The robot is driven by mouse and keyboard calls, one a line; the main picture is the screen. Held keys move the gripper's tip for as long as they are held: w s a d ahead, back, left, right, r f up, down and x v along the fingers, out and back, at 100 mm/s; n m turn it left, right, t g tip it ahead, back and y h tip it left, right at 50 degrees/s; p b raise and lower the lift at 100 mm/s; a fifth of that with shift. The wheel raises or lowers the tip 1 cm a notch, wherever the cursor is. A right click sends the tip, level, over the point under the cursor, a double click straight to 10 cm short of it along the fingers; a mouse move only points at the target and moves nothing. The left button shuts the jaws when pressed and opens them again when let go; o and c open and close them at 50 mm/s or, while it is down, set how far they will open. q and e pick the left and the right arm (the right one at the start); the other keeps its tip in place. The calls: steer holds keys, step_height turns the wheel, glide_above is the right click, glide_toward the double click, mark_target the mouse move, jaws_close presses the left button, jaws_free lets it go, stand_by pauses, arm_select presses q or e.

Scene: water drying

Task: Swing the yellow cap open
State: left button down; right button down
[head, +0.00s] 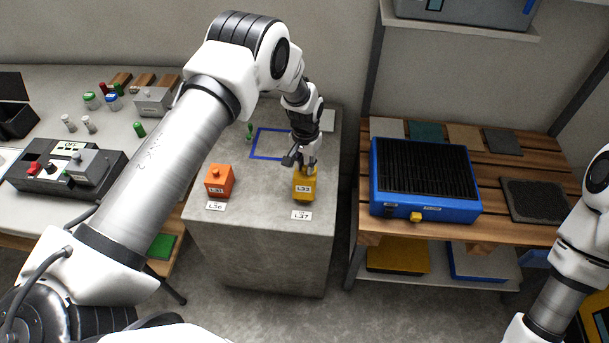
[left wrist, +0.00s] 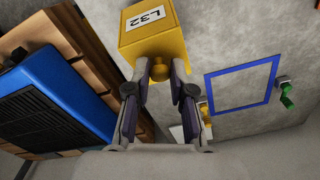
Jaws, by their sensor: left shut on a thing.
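A yellow block labelled L32 (head: 304,189) stands on the grey pedestal, behind a tag reading L37 (head: 301,215). My left gripper (head: 307,168) reaches it from above and is shut on its top. In the left wrist view the fingertips (left wrist: 161,70) close on the small knob of the yellow block (left wrist: 153,42). A small yellow cap (head: 416,217) sits low on the front of the blue machine with a black ribbed top (head: 425,170). No gripper is near that cap. My right arm shows at the right edge; its gripper is outside the picture.
An orange block (head: 219,181) stands left on the grey pedestal (head: 263,255), near a blue square outline (head: 259,153) and a green item (head: 249,131). The blue machine rests on a slatted wooden bench (head: 520,165) with a dark mat (head: 538,201). Free air separates pedestal and bench.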

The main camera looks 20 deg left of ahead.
arm_select(q)
steer(key=shift+w+a+r+b, duration=0.1)
steer(key=shift+w+a+b, duration=0.2)
steer(key=shift+w+b, duration=0.55)
steer(key=shift+w+a+r+b, duration=0.1)
steer(key=shift+w+a+b, duration=0.15)
steer(key=shift+w+b, duration=0.55)
steer(key=shift+w, duration=0.2)
steer(key=c, duration=1.1)
jaws_free()
steer(key=shift+o, duration=0.3)
steer(key=shift+w+a+f, duration=0.1)
steer(key=shift+a+f, duration=0.1)
step_height(320, 180, up, 12)
steer(key=shift+f, duration=0.1)
